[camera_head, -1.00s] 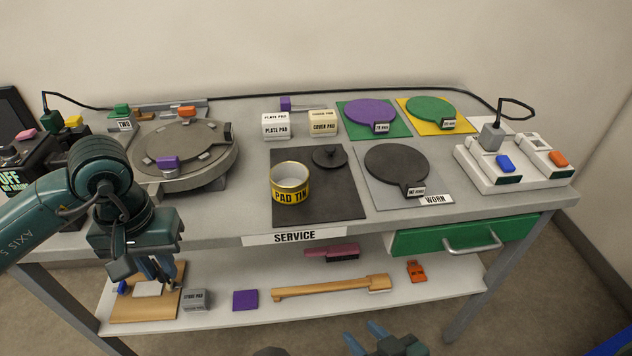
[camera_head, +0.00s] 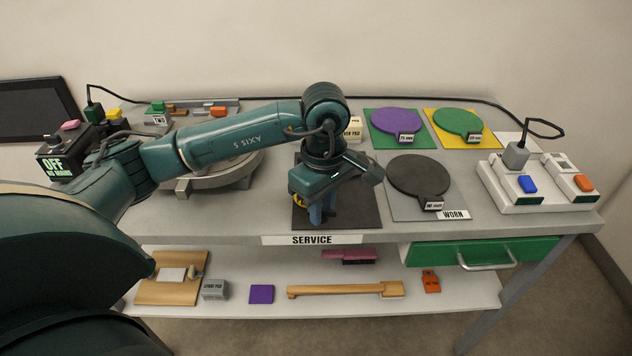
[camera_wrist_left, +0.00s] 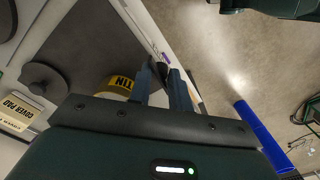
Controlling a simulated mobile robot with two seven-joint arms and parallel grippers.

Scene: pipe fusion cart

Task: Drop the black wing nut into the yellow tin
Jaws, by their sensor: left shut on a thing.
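The yellow tin (camera_head: 298,200) stands on the dark mat of the bench, mostly hidden behind my left gripper (camera_head: 322,216). The left wrist view shows its rim and part of its yellow label (camera_wrist_left: 120,82), left of the fingers. My left gripper (camera_wrist_left: 165,72) points down beside the tin, on its front right side in the head view. It is shut on a small dark thing, the black wing nut (camera_wrist_left: 163,68), of which little shows between the fingertips. I cannot tell the height of the fingertips above the mat. My right gripper is not in the head view.
A dark round plate (camera_head: 418,176) lies right of the mat. A white unit (camera_head: 535,185) with blue and orange switches stands at the right end. A green drawer (camera_head: 480,252) is under the front edge. The lower shelf holds a board (camera_head: 172,290) and brushes.

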